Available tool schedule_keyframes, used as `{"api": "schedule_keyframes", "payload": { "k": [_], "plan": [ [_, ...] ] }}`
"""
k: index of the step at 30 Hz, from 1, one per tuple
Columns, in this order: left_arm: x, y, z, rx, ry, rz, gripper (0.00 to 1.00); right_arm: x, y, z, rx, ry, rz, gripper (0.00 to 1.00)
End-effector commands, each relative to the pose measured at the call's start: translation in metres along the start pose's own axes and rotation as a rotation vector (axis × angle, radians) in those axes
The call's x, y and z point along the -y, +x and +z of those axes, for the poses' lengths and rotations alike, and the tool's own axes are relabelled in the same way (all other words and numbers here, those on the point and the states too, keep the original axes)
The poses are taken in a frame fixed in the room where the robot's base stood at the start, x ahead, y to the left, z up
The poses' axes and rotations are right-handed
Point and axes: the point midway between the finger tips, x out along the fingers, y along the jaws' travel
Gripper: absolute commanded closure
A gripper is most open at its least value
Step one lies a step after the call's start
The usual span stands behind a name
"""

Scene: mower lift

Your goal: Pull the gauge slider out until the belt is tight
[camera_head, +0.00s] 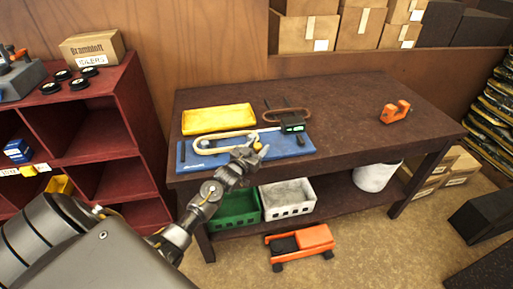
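A blue board (290,147) lies at the front left of the brown table. A pale belt loop (216,149) lies on it, with a light bar running right from it. A black gauge (291,124) with a small green display sits at the bar's right end; I cannot make out its slider clearly. My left gripper (258,150) is over the board's front middle, just below and left of the gauge. Its fingers look small and dark, and I cannot tell whether they touch anything. My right gripper is out of view.
A yellow tray (218,119) and a dark brown belt loop (272,116) lie behind the board. An orange tool (395,112) stands at the table's right. Green (234,209) and white (288,199) crates sit on the lower shelf. The table's (350,135) right half is mostly clear.

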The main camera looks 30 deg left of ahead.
Motion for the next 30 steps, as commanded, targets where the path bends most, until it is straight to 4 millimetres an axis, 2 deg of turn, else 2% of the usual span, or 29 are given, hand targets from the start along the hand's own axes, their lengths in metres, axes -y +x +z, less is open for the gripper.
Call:
{"api": "schedule_keyframes", "payload": {
  "k": [7,11,21,25,30],
  "plan": [
    [0.0,-0.001,0.0,0.0,0.0,0.0,0.5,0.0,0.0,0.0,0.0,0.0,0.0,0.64],
    [0.0,-0.01,0.001,0.0,0.0,0.0,0.5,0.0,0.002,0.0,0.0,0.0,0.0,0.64],
    [-0.001,-0.075,0.003,0.002,0.001,0.001,0.5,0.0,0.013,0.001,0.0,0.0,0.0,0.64],
    [0.0,-0.094,0.002,0.001,0.0,0.0,0.5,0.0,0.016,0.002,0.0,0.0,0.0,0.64],
    [0.0,-0.106,0.001,0.0,0.0,0.0,0.5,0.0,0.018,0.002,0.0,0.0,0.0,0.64]
  ]
}}
